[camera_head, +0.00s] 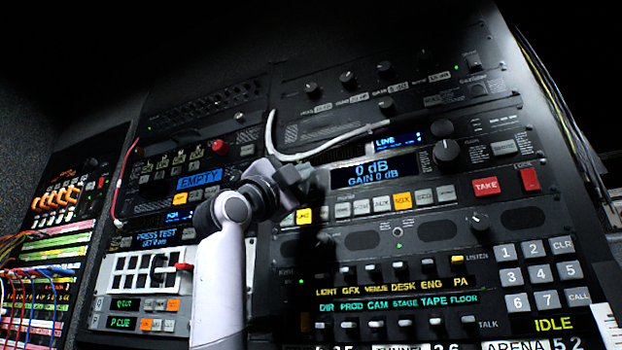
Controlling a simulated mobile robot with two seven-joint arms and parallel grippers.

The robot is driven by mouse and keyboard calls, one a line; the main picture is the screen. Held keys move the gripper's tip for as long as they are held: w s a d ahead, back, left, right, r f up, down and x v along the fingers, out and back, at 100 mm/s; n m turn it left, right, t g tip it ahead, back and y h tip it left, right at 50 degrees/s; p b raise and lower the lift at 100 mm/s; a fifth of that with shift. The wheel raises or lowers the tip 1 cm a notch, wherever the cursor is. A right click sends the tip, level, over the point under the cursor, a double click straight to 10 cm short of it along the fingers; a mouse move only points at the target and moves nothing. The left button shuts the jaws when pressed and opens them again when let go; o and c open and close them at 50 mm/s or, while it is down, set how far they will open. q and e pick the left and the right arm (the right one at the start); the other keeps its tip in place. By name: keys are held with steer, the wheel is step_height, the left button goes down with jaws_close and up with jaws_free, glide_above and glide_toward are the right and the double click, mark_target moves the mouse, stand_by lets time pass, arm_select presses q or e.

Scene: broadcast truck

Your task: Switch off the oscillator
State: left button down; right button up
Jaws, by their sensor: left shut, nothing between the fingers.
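No label that I can read for certain says oscillator. The central rack unit has a blue display (373,171) reading "0 dB GAIN 0 dB", and below it a row of buttons. One button (403,200) in that row is lit orange, its label too small to read surely. Another button (304,215) at the row's left end is lit yellow. My left gripper (308,183) is shut and empty, in front of the panel just left of the display. It hides part of the panel there. My right gripper is not in view.
A pale cable (325,148) loops across the panel above my left gripper. A large knob (446,151), a red TAKE button (486,187) and a keypad (540,272) are on the right. Small toggle switches (376,322) line the lower panel. Patch cables (30,270) hang at far left.

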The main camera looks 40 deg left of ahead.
arm_select(q)
steer(key=shift+w, duration=0.15)
stand_by(0.6)
steer(key=shift+w+a+r, duration=0.1)
steer(key=shift+w+a, duration=0.05)
steer(key=shift+w, duration=0.15)
steer(key=shift+w, duration=0.25)
stand_by(0.7)
steer(key=shift+s+b, duration=0.35)
steer(key=shift+s, duration=0.35)
steer(key=shift+s+d, duration=0.1)
steer(key=shift+d, duration=0.1)
steer(key=s, duration=0.1)
steer(key=s+d+b, duration=0.1)
steer(key=s, duration=0.1)
steer(key=s+b, duration=0.1)
steer(key=shift+s+d+f, duration=0.2)
steer(key=shift+s+f, duration=0.1)
steer(key=shift+f, duration=0.05)
